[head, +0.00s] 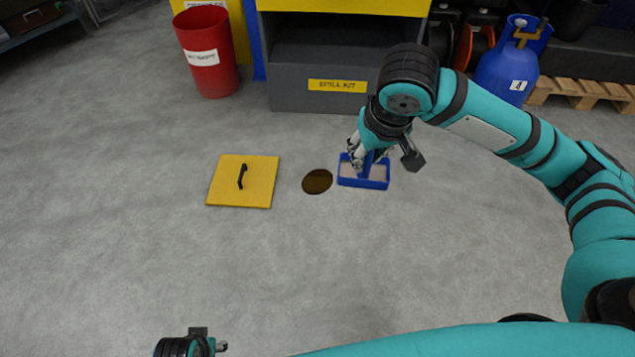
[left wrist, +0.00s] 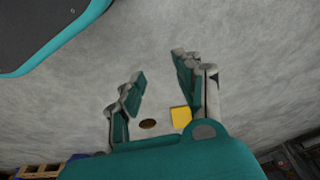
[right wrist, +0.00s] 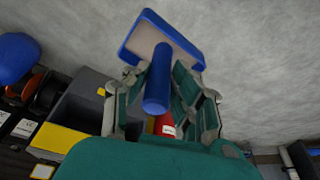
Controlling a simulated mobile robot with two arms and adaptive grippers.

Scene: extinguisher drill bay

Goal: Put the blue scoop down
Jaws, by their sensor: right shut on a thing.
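The blue scoop (head: 346,181) is a shallow tray with a pale inside and an upright round handle. It is at or just above the floor, right of a dark round patch (head: 317,181); I cannot tell whether it touches the floor. My right gripper (head: 369,153) is shut on the handle from above. In the right wrist view the handle of the scoop (right wrist: 158,88) stands between the fingers, with the tray beyond. My left gripper (left wrist: 158,82) is open and empty, far from the scoop; in the head view only part of it shows at the bottom edge.
A yellow square plate with a black handle (head: 259,180) lies left of the patch. A red bin (head: 210,78), a grey spill kit box (head: 300,97) and a blue cylinder (head: 505,72) stand at the back. A wooden pallet (head: 580,90) is at right. The front floor is clear.

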